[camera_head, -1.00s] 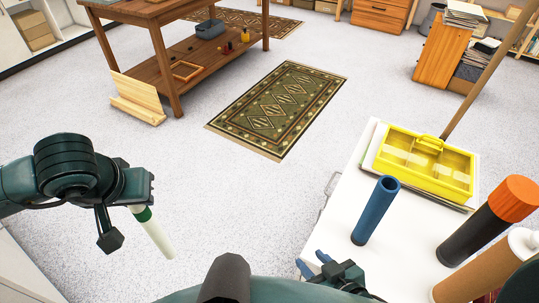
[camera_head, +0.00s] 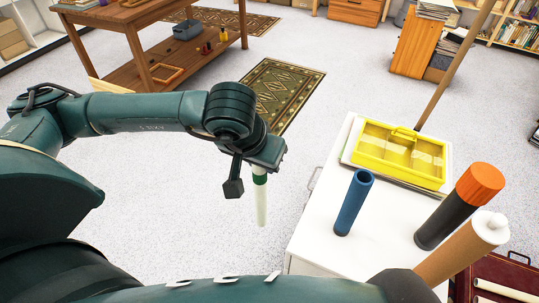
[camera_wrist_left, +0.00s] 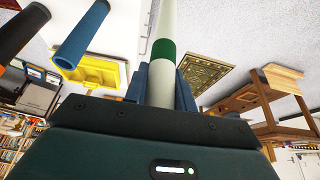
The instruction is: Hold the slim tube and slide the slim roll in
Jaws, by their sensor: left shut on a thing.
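The slim roll (camera_head: 261,205) is white with a green band. My left gripper (camera_head: 262,172) is shut on its upper part, and the roll hangs nearly upright over the floor, left of the white cabinet (camera_head: 300,250). In the left wrist view the roll (camera_wrist_left: 166,22) sticks out between the fingers (camera_wrist_left: 161,88). The slim tube (camera_head: 353,203) is blue, stands upright on the cabinet top, and shows a dark open mouth at its upper end. It also shows in the left wrist view (camera_wrist_left: 82,35), apart from the roll. My right gripper is not in view.
A yellow divided tray (camera_head: 398,178) lies behind the blue tube. A black tube with an orange cap (camera_head: 445,220) and a brown tube with a white cap (camera_head: 462,250) stand to its right. A wooden workbench (camera_head: 150,45) and a patterned rug (camera_head: 285,90) are farther back.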

